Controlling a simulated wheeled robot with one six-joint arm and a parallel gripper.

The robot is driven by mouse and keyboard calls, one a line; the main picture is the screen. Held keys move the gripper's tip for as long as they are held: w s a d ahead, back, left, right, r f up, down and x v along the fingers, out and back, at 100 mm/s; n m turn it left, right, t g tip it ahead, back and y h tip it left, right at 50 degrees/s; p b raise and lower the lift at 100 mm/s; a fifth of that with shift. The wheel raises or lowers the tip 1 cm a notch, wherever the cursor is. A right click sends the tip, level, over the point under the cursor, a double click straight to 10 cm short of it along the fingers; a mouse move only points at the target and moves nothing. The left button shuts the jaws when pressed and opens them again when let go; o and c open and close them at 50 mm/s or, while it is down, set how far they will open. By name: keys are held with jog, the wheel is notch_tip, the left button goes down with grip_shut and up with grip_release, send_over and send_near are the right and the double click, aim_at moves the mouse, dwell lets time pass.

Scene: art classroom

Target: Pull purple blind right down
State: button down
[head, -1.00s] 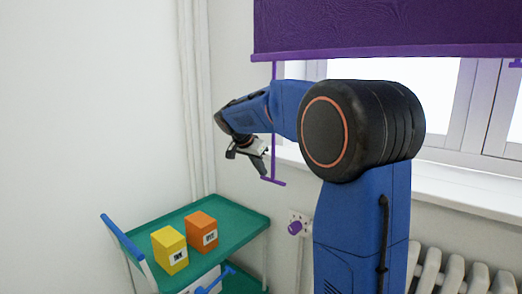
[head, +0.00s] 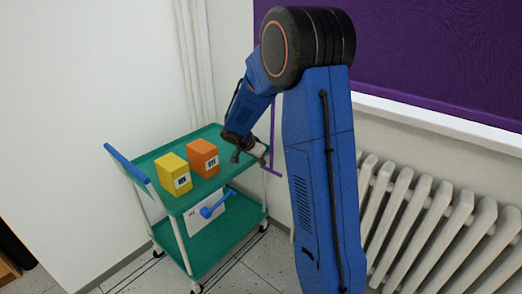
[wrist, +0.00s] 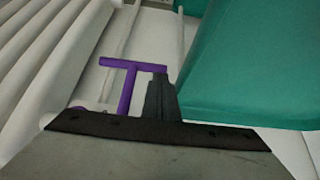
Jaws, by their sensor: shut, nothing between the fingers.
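The purple blind (head: 430,50) hangs over the window at the right in the head view, its lower edge close to the white sill. No glass shows in the part in view. A thin purple pull rod (head: 272,130) hangs at its left and ends in a short crossbar, which also shows in the wrist view (wrist: 145,66). My gripper (head: 250,155) is low beside the rod's lower end, above the trolley's right edge. Its fingers (wrist: 162,98) are shut and empty, close beside the rod in the wrist view; whether they touch it I cannot tell.
A green two-shelf trolley (head: 222,240) stands left of my arm, with a yellow box (head: 172,174) and an orange box (head: 203,158) on top. A white radiator (head: 430,225) is under the sill (head: 440,118). Bare wall is at the left.

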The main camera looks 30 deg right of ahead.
jog(key=shift+s+f, duration=0.1)
jog(key=shift+f, duration=0.55)
jog(key=shift+f, duration=0.1)
jog(key=r, duration=0.3)
jog(key=d+r, duration=0.1)
jog(key=shift+w+r, duration=0.25)
jog(key=shift+r, duration=0.05)
jog(key=v, duration=1)
jog(key=s+a+r+n+y, duration=0.1)
jog(key=s+a+r+n, duration=0.1)
jog(key=s, duration=0.3)
jog(key=s+a+r+n, duration=0.1)
jog(key=s+r, duration=0.2)
jog(key=s, duration=0.2)
jog(key=s+a+n+t+y, duration=0.1)
jog(key=s+a+n, duration=0.4)
jog(key=s, duration=0.9)
jog(key=s+a+f+n+t+y, duration=0.1)
jog(key=s+a+n+y, duration=0.3)
jog(key=s, duration=1)
jog(key=a+n, duration=0.2)
jog(key=shift+a, duration=0.3)
